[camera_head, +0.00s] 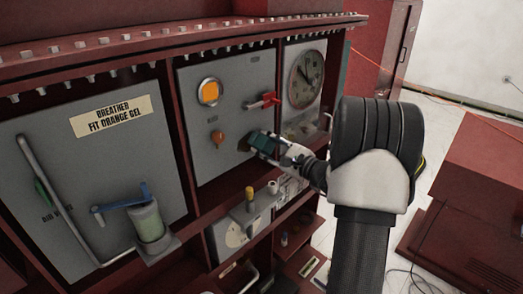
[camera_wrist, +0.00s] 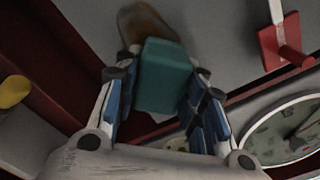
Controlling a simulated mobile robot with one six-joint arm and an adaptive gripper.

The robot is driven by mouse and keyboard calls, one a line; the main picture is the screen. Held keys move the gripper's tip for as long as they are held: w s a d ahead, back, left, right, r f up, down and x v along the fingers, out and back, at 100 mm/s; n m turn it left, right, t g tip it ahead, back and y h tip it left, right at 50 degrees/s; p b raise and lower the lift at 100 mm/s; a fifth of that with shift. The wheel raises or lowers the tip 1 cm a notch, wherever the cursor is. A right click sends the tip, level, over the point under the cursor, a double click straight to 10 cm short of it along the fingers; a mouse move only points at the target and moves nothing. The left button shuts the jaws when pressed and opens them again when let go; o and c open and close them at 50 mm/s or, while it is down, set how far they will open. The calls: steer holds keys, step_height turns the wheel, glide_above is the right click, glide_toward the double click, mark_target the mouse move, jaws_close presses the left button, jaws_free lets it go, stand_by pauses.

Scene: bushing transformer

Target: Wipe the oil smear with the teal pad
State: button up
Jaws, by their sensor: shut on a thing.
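The teal pad (camera_wrist: 165,78) is a block between the two fingers of my gripper (camera_wrist: 163,100), which is shut on it. In the head view the pad (camera_head: 265,142) is at the tip of my gripper (camera_head: 277,150), in front of the middle grey panel. The brown oil smear (camera_wrist: 148,24) is on the grey panel just beyond the pad in the wrist view. The pad overlaps the lower part of the smear there. In the head view a little of the smear (camera_head: 244,145) shows left of the pad. I cannot tell whether the pad touches the panel.
A red valve handle (camera_head: 264,101) sticks out above the pad; it is at upper right in the wrist view (camera_wrist: 285,42). An orange knob (camera_head: 217,137) is to the left. A round gauge (camera_head: 306,79) is to the right. A shelf with a yellow-topped part (camera_head: 249,193) is below.

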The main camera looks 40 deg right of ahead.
steer(key=shift+w+d+b, duration=0.2)
steer(key=shift+d, duration=0.9)
steer(key=shift+w+d+b, duration=0.15)
steer(key=shift+d+b, duration=0.05)
steer(key=shift+d, duration=0.85)
steer(key=shift+s+a+b, duration=0.25)
steer(key=shift+a+b, duration=0.7)
steer(key=shift+a, duration=0.95)
steer(key=shift+s+a+b, duration=0.3)
steer(key=shift+a+b, duration=0.6)
steer(key=shift+a, duration=1)
steer(key=shift+s+a+b, duration=0.25)
steer(key=shift+a+b, duration=0.7)
steer(key=shift+a, duration=0.95)
steer(key=shift+d+r, duration=0.1)
steer(key=shift+r, duration=0.35)
steer(key=w+d, duration=0.1)
steer(key=d, duration=1)
steer(key=shift+w, duration=0.35)
steer(key=shift+s+a, duration=0.3)
steer(key=shift+a, duration=1.55)
steer(key=shift+s+a, duration=0.25)
steer(key=shift+a, duration=1.6)
steer(key=shift+s+a, duration=0.3)
steer(key=shift+a, duration=1.55)
steer(key=shift+s, duration=0.15)
